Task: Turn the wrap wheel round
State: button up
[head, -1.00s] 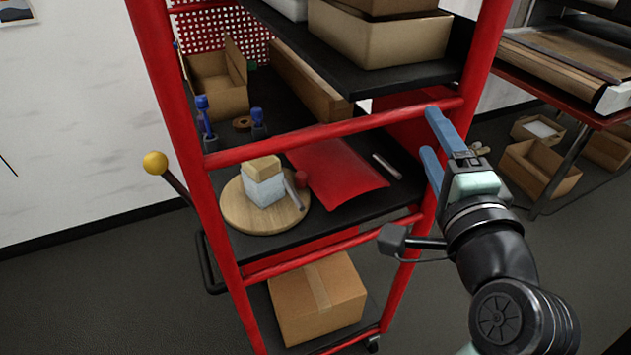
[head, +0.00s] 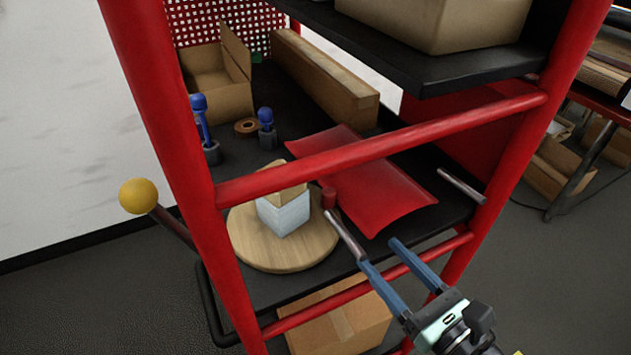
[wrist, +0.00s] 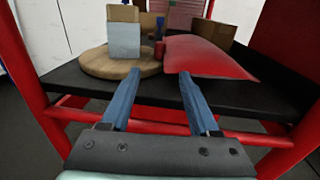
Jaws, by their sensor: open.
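The wrap wheel is a round wooden disc (head: 253,248) lying flat on the cart's middle shelf; it also shows in the wrist view (wrist: 88,65). A pale block with a tan top (head: 285,216) stands on it. A short red knob (head: 329,197) is at the disc's right rim, also seen in the wrist view (wrist: 160,50). A grey rod (head: 345,236) shows between the disc and my left finger; I cannot tell what it is fixed to. My gripper (head: 380,254) is open and empty, pointing into the shelf from the front, right of the disc.
A curved red sheet (head: 370,185) lies right of the disc, with a small metal rod (head: 461,186) beyond. Blue-topped tools (head: 266,120) and an open carton (head: 215,85) stand behind. A red crossbar (head: 400,145) spans above the shelf; a yellow ball-ended lever (head: 138,196) sticks out left.

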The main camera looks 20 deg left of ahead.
aim_at(333, 201)
jog(key=b+x, duration=0.1)
jog(key=x, duration=1.2)
jog(key=shift+w+a, duration=0.1)
jog(key=shift+w, duration=0.05)
grip_shut()
dwell(1.1)
